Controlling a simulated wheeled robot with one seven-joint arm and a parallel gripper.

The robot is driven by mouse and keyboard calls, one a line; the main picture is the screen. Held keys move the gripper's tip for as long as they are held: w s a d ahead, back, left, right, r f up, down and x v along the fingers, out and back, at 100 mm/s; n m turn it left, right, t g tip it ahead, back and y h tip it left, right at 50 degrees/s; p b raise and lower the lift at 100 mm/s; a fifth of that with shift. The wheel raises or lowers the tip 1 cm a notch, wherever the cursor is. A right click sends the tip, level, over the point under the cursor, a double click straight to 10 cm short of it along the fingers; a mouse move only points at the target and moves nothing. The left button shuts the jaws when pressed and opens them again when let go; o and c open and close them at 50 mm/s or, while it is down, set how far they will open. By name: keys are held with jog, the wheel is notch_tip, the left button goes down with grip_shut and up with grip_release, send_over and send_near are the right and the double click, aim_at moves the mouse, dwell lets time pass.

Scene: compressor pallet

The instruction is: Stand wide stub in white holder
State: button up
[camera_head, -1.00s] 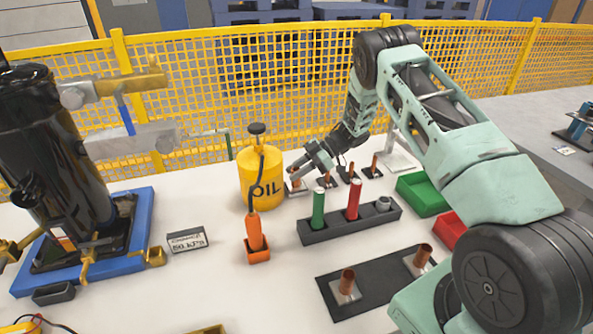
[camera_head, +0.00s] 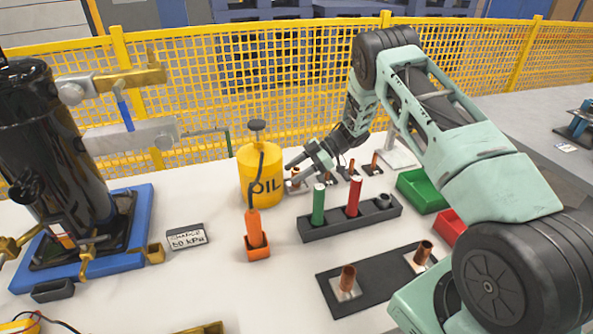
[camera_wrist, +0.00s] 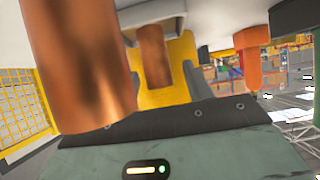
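A copper stub (camera_head: 295,176) stands upright on a pale, whitish holder (camera_head: 294,188) in the back row, just right of the oil can. In the wrist view, which looks inverted, this stub (camera_wrist: 155,58) appears between the two fingers, with a gap on each side. My gripper (camera_head: 300,164) is open just above and beside it. A larger-looking copper stub (camera_wrist: 70,65) is close to the camera at left. Two wide copper stubs stand on the dark front mat, one (camera_head: 347,279) nearer and one (camera_head: 422,254) farther right. The finger tips are small in the head view.
The yellow oil can (camera_head: 262,178) is close left of my gripper. A dark rack (camera_head: 337,228) with green and red tubes stands in front. More copper stubs stand at right in the back row. Green (camera_head: 420,190) and red (camera_head: 449,226) bins lie right.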

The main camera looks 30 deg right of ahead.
jog(key=b+v, duration=0.1)
jog(key=v, duration=1.6)
jog(key=shift+d+r, duration=0.1)
jog(key=shift+d, duration=0.05)
jog(key=w+a+r+m+t+h, duration=0.2)
jog(key=w+a+r+t, duration=0.4)
jog(key=w+a+r, duration=0.6)
jog(key=s+a+r+m+t+h+p, duration=0.15)
jog(key=a+r+m+t+h, duration=0.35)
jog(key=a, duration=0.8)
jog(key=s+a+r+m+g+p, duration=0.1)
jog(key=s+a+r+g, duration=0.1)
jog(key=s+a+g, duration=0.4)
jog(key=s+a+f+g+h, duration=0.1)
jog(key=s+a+g, duration=0.1)
jog(key=s, duration=1.1)
jog(key=s+a+f+g+h+p, duration=0.1)
jog(key=s+a+g+h, duration=0.1)
jog(key=s, duration=1.2)
jog(key=s+a+f+g+h+p, duration=0.1)
jog(key=s+a+f+g, duration=0.1)
jog(key=s, duration=1.2)
jog(key=shift+g, duration=0.7)
